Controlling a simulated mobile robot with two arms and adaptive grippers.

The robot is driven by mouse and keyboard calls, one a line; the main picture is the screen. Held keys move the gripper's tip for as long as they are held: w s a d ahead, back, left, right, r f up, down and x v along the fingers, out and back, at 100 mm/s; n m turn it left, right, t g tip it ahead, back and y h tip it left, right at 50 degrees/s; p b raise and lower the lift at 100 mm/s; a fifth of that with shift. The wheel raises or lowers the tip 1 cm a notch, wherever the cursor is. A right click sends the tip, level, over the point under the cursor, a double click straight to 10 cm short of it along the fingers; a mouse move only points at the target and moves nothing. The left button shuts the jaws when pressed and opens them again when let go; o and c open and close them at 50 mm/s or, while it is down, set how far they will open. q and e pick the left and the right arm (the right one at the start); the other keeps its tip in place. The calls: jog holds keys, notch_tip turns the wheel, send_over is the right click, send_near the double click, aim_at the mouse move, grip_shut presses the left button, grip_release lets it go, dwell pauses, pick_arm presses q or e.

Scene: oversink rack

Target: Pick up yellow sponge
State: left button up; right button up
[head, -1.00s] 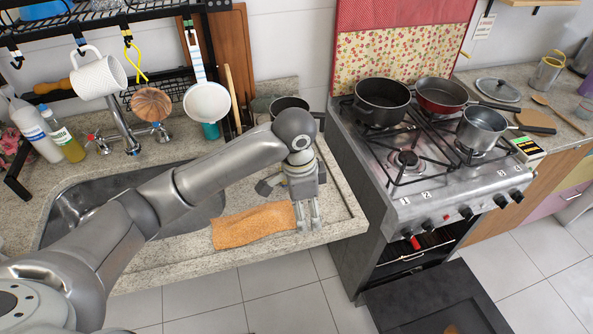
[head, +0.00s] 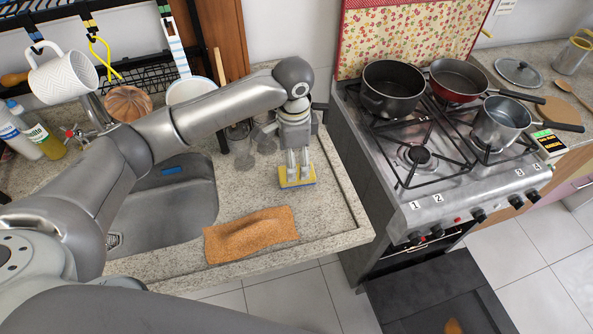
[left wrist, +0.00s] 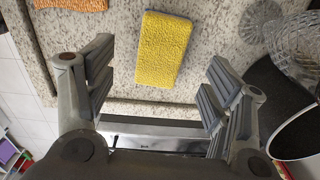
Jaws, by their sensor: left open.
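The yellow sponge (head: 297,181) lies flat on the granite counter right of the sink, with a blue-grey layer under its yellow top. In the left wrist view the sponge (left wrist: 162,49) lies ahead of and between the spread fingers, touching neither. My left gripper (head: 298,172) points down over the sponge in the head view, and its fingers hide part of it. In the left wrist view the left gripper (left wrist: 153,90) is open and empty. The right gripper is not in view.
An orange-brown cloth (head: 252,234) lies at the counter's front. Clear glasses (left wrist: 263,22) and a dark pot (left wrist: 285,105) stand close to the sponge. The sink (head: 165,212) is left, the stove (head: 445,200) right. Bare counter lies around the sponge.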

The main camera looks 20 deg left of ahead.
pick_arm(q)
jog(key=shift+f, duration=0.6)
jog(key=f, duration=0.1)
jog(key=f+p, duration=0.1)
jog(key=f, duration=0.3)
jog(key=shift+w+d+p, duration=0.2)
jog(key=shift+w+p, duration=0.05)
jog(key=shift+p, duration=0.15)
jog(key=shift+c, duration=0.7)
jog(key=c, duration=0.7)
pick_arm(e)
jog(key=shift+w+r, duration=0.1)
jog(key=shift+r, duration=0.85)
